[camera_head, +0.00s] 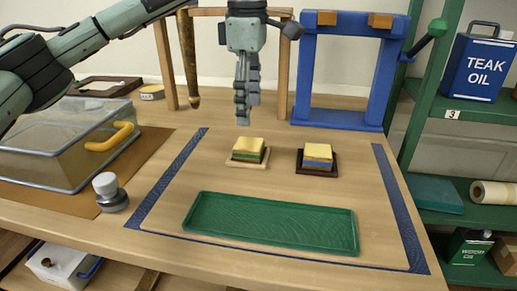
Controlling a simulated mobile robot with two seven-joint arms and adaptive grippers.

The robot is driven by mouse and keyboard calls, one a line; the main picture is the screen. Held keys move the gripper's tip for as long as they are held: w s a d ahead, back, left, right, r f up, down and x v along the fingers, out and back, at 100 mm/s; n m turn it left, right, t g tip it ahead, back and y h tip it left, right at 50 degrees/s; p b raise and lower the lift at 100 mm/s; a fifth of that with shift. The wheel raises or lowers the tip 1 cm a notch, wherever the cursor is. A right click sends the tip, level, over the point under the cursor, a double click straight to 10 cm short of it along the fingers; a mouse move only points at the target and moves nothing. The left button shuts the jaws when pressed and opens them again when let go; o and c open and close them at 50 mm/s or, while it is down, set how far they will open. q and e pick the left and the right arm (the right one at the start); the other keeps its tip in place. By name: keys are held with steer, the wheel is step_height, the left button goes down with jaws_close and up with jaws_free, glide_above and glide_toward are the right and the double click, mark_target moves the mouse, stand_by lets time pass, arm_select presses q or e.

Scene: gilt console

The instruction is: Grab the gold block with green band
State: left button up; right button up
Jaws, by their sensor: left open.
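The gold block with green band (248,149) sits on a small light wooden base on the board, left of centre. A second gold block with a blue band (317,156) sits on a dark base to its right. My left gripper (243,120) points down above and just behind the green-banded block, with a gap between them. Its fingers are seen nearly edge-on and hold nothing visible. My right gripper is not in view.
A green tray (272,246) lies in front of the blocks. A clear box with a yellow handle (45,165) and a grey knobbed weight (108,200) stand at left. A blue frame (338,116) stands behind. The board around the blocks is clear.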

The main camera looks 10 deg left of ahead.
mark_target(252, 143)
arm_select(q)
steer(key=shift+f, duration=0.6)
step_height(252, 143, down, 2)
steer(key=shift+f, duration=0.15)
steer(key=f, duration=0.4)
steer(key=shift+d+f+p, duration=0.2)
steer(key=shift+p, duration=0.1)
steer(key=shift+s, duration=0.1)
steer(key=c, duration=1.2)
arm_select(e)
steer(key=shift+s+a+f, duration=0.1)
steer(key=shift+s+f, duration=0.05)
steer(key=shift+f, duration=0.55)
arm_select(q)
steer(key=shift+r, duration=0.15)
steer(key=shift+c, duration=0.2)
